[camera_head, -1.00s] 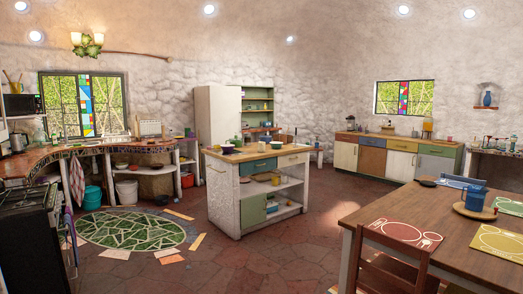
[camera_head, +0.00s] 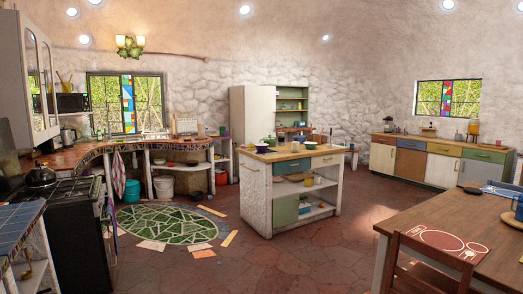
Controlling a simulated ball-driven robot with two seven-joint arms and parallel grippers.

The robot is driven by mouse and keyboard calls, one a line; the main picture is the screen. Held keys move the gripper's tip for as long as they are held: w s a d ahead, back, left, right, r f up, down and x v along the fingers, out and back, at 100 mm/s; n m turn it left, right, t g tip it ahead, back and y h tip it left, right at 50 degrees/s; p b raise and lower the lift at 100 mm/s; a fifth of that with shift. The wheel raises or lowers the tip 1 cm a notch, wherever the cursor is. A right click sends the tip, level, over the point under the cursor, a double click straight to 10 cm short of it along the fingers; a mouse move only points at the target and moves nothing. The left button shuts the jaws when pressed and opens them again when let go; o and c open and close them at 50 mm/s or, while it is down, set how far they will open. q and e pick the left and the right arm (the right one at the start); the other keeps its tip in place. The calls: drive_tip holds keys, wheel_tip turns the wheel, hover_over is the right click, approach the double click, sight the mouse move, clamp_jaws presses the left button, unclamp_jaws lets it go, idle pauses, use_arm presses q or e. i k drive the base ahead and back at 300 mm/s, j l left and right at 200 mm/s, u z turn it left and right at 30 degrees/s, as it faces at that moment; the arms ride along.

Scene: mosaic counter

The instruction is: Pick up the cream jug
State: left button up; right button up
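I cannot make out a cream jug for certain in the head view. Several small vessels stand on the wooden top of the white island (camera_head: 284,155), among them a dark bowl (camera_head: 262,148) and a green vessel (camera_head: 269,141); they are too small to tell more. A blue vessel (camera_head: 518,208) on the dining table is cut off by the right edge. Neither of my grippers is in view.
The dining table (camera_head: 470,232) and a wooden chair (camera_head: 430,262) fill the lower right. A black stove (camera_head: 75,225) and curved counter (camera_head: 85,156) line the left. A green mosaic oval (camera_head: 165,222) lies on the floor. Red floor (camera_head: 290,262) is open before the island.

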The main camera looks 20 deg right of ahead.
sight(295, 145)
drive_tip(key=i+l+z, duration=0.55)
drive_tip(key=i, duration=0.25)
drive_tip(key=i+l+z, duration=0.25)
drive_tip(key=i, duration=0.45)
drive_tip(key=i+z, duration=0.2)
drive_tip(key=i, duration=0.45)
drive_tip(key=i+u, duration=0.25)
drive_tip(key=i, duration=0.55)
drive_tip(key=i+l+u, duration=0.3)
drive_tip(key=i, duration=0.5)
drive_tip(key=i+z, duration=0.3)
drive_tip(key=i, duration=0.3)
drive_tip(key=i+j+z, duration=0.25)
drive_tip(key=i, duration=0.3)
drive_tip(key=i+l, duration=0.35)
drive_tip(key=i, duration=0.15)
drive_tip(key=i+l, duration=0.35)
drive_tip(key=i, duration=0.2)
drive_tip(key=j+u, duration=0.05)
